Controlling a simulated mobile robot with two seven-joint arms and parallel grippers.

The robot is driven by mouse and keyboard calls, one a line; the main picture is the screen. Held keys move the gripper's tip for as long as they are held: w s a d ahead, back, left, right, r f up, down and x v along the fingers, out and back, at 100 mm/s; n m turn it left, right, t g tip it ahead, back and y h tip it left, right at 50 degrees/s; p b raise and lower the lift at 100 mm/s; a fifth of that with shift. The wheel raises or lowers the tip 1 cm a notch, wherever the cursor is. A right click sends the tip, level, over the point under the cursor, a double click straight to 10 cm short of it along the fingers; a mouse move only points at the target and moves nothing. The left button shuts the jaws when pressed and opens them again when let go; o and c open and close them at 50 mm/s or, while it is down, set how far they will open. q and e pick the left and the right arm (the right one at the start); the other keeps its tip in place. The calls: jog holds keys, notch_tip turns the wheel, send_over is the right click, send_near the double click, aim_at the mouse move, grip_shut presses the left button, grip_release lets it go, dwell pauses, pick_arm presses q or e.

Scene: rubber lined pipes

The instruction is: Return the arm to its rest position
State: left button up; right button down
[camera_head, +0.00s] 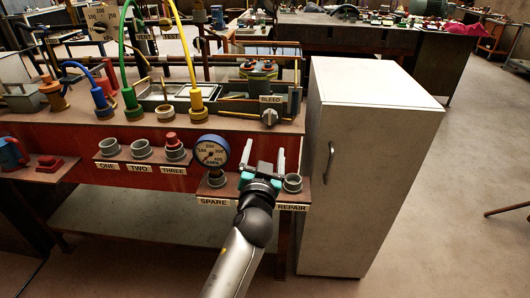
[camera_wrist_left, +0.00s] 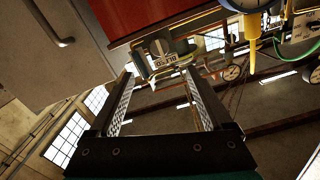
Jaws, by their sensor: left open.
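My left gripper (camera_head: 263,157) is in front of the bench's lower shelf, between the SPARE and REPAIR labels. Its two fingers stand apart, with nothing held between them. The left wrist view also shows the open fingers (camera_wrist_left: 158,85) with an empty gap. A pressure gauge (camera_head: 211,151) stands just left of the gripper, over the SPARE socket. The grey REPAIR socket (camera_head: 292,183) is just right of the gripper and looks empty. My right gripper is in neither view.
The red bench (camera_head: 110,185) carries blue, green and yellow hoses, with sockets ONE (camera_head: 109,146), TWO (camera_head: 141,149) and THREE along its front. A BLEED knob (camera_head: 269,117) sits at its right end. A white cabinet (camera_head: 360,180) stands close on the right.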

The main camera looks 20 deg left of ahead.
pick_arm(q)
jog(key=s+d+f+m+g+h+p, duration=0.1)
jog(key=s+f+g+p, duration=0.3)
jog(key=f, duration=0.5)
jog(key=s+d+f+m+g+h+p, duration=0.1)
jog(key=s+f+g+h, duration=0.1)
jog(key=s+f, duration=0.6)
jog(key=s+d+f+m+g+h+p, duration=0.1)
jog(key=s+d+f+g+p, duration=0.15)
jog(key=f, duration=0.85)
jog(key=s+a+f+g, duration=0.1)
jog(key=s+f, duration=0.4)
jog(key=s, duration=0.6)
jog(key=s+a+f+g+p, duration=0.1)
jog(key=s+f+g, duration=0.3)
jog(key=s, duration=0.8)
jog(key=s+a+f+n+g+p, duration=0.1)
jog(key=s+a+f+g, duration=0.2)
jog(key=s, duration=0.9)
notch_tip(320, 180, down, 3)
jog(key=shift+s+f, duration=0.1)
jog(key=shift+s, duration=0.1)
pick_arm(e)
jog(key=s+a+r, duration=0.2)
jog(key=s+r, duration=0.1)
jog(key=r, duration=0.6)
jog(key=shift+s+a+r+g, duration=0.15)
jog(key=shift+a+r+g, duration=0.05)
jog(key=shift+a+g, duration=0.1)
